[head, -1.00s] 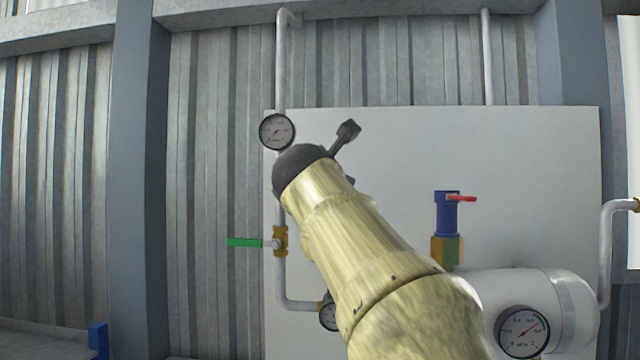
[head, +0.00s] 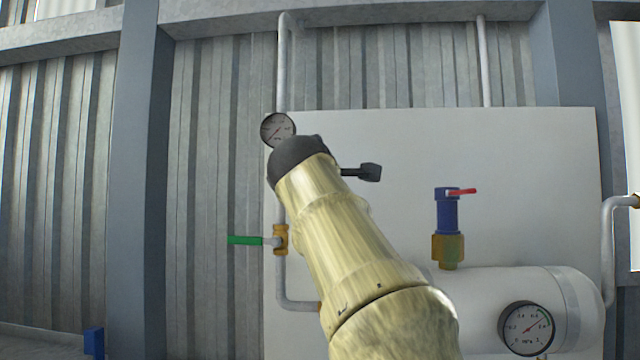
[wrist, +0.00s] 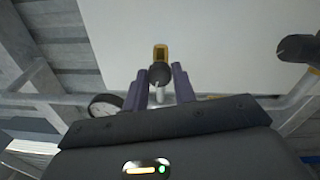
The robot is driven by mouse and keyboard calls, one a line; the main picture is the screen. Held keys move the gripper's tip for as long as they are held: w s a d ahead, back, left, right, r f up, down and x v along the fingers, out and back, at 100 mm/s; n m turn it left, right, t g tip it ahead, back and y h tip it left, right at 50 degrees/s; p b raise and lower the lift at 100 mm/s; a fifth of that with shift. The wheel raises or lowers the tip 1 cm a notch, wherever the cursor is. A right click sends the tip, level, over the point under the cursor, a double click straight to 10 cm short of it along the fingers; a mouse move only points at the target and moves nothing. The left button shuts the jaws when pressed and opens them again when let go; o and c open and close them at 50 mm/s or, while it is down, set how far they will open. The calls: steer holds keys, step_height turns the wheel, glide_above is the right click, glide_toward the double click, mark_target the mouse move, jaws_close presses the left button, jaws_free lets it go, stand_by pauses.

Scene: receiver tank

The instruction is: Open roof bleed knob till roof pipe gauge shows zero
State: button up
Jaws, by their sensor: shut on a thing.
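My gripper (wrist: 161,88) shows in the wrist view, its two fingers closed on either side of a dark round knob (wrist: 160,73) with a brass body (wrist: 161,52). I take this to be the roof bleed knob. In the head view my forearm and dark wrist hide the knob and the fingers. The roof pipe gauge (head: 277,130) is a round dial on the left vertical pipe, just above my wrist. Its face is visible but too small to read surely. In the wrist view a round gauge (wrist: 104,104) shows at a slant beside the left finger.
A green-handled valve (head: 246,241) sits on the left pipe below my wrist. A blue and brass valve with a red lever (head: 462,191) stands on the white tank (head: 475,290). The tank gauge (head: 526,329) points to the upper right. White panel (head: 540,180) lies behind.

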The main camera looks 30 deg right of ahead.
steer(key=m+b, duration=0.1)
steer(key=m, duration=0.6)
steer(key=m+b, duration=0.1)
steer(key=m, duration=0.6)
steer(key=shift+g+h+b, duration=0.3)
steer(key=shift+h+b, duration=0.05)
steer(key=shift+h, duration=0.05)
steer(key=shift+m, duration=0.3)
steer(key=shift+w, duration=0.1)
steer(key=o, duration=1)
steer(key=shift+a, duration=0.1)
